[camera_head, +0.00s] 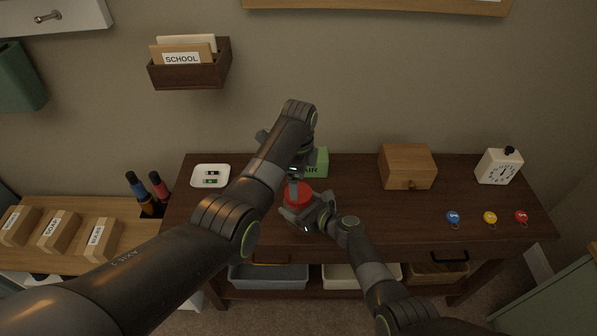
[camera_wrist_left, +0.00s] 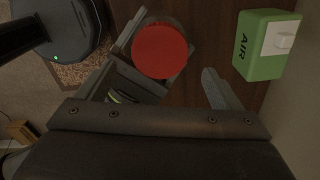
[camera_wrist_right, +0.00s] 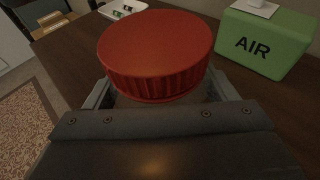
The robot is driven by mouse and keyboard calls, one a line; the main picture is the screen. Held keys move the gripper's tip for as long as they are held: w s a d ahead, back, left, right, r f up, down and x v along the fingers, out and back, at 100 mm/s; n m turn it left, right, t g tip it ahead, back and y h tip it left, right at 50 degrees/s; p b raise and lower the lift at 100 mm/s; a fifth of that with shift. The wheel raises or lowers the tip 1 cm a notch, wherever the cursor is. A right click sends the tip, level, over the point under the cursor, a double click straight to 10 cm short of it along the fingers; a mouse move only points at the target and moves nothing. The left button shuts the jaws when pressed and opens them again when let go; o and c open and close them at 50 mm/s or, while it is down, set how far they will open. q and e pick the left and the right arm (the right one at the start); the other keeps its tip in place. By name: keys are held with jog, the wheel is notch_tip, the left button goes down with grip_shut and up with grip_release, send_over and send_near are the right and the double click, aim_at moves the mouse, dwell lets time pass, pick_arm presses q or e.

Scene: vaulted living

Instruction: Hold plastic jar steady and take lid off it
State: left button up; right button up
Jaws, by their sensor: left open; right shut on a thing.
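The plastic jar stands on the dark wooden table with its red ribbed lid (camera_head: 298,196) on top. The lid also shows from above in the left wrist view (camera_wrist_left: 160,50) and close up in the right wrist view (camera_wrist_right: 155,55). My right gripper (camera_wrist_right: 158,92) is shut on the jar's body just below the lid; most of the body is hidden. My left gripper (camera_head: 294,186) points down above the lid, open and empty. In the left wrist view, one of its fingers (camera_wrist_left: 220,88) is right of the lid, apart from it.
A green box marked AIR (camera_wrist_right: 262,42) stands close behind the jar. A white tray (camera_head: 196,181) with small batteries lies left. A wooden box (camera_head: 407,165), a clock (camera_head: 498,167) and several colored key tags stand or lie to the right. The table between is clear.

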aim_at(298, 206)
pick_arm(q)
notch_tip(298, 206, up, 2)
jog(key=m, duration=0.6)
jog(key=shift+f, duration=3.85)
jog(key=shift+c, duration=0.5)
jog(key=c, duration=0.9)
jog(key=n, duration=0.9)
jog(key=shift+n, duration=0.3)
jog(key=o, duration=1.1)
jog(key=shift+s, duration=0.15)
jog(key=shift+c, duration=0.2)
